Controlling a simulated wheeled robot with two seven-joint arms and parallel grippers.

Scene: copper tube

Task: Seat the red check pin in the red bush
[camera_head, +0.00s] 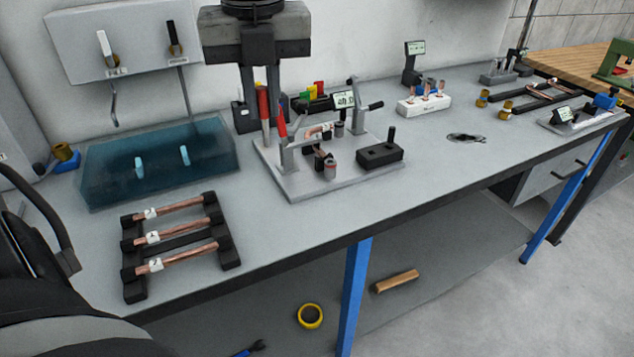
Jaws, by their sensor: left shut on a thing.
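My left gripper (64,260) shows only in part at the left edge, black and curved, in front of the bench's left end. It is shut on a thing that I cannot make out. It is well away from the grey fixture (300,186). I cannot make out the red check pin. My right gripper is not in view.
A white block (424,104) stands farther back. The bench front (330,225) is clear.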

